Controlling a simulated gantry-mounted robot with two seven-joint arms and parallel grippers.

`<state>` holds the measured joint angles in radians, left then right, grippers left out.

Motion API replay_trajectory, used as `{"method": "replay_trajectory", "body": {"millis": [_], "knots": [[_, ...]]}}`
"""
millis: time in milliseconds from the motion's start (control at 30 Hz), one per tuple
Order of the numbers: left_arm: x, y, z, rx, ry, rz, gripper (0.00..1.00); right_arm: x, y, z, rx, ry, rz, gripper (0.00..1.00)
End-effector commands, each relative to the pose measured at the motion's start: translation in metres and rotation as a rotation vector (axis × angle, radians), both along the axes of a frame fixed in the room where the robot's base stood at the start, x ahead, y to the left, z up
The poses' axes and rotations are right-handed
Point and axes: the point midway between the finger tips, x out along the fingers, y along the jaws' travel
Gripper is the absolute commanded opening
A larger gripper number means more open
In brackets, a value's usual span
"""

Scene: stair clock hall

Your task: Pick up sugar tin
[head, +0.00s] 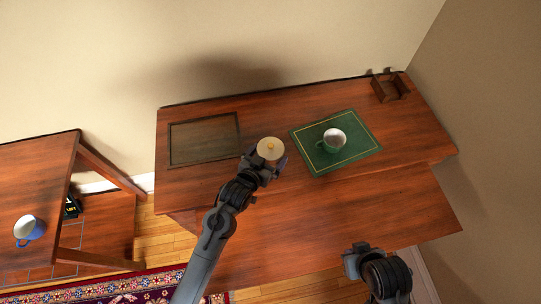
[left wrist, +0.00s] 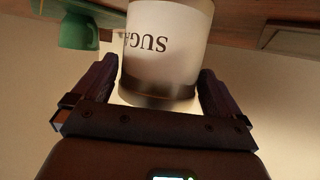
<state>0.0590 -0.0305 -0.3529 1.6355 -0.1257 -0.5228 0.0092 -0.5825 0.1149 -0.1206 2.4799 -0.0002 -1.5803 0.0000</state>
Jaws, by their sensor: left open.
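The sugar tin (head: 270,148), pale with a cream lid and a yellowish knob, stands on the wooden desk between the dark panel and the green mat. My left gripper (head: 266,163) is at its near side, jaws open. In the left wrist view the tin (left wrist: 165,45) appears upside down with part of its "SUGAR" lettering showing, between the two fingers of my left gripper (left wrist: 158,70). Small gaps seem to show beside it; contact is unclear. My right gripper (head: 360,260) is low at the desk's front right, away from the tin; its jaws are unclear.
A green mug (head: 331,141) stands on the green mat (head: 360,155) right of the tin. A dark framed panel (head: 204,139) lies to the left. A small wooden box (head: 389,88) sits back right. The desk's front is clear.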

Motion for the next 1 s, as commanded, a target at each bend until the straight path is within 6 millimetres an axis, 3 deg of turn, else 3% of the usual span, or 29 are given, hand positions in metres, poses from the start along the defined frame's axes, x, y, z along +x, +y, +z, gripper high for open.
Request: {"method": "replay_trajectory", "body": {"millis": [200, 467, 800, 1000], "knots": [[0.017, -0.008, -0.008, 0.001, -0.001, 0.001, 1.0, 0.001, -0.003, -0.005, -0.011, -0.003, 0.006, 0.0], [0.018, -0.009, -0.009, 0.001, 0.001, 0.001, 1.0, 0.001, -0.003, -0.004, -0.011, -0.003, 0.007, 0.0], [0.018, -0.009, -0.009, 0.0, 0.0, 0.001, 0.49, 0.001, -0.001, -0.004, -0.004, -0.004, 0.002, 0.0], [0.018, -0.009, -0.007, -0.001, -0.004, 0.001, 0.46, 0.001, 0.0, -0.004, 0.0, -0.003, -0.001, 0.0]]}}
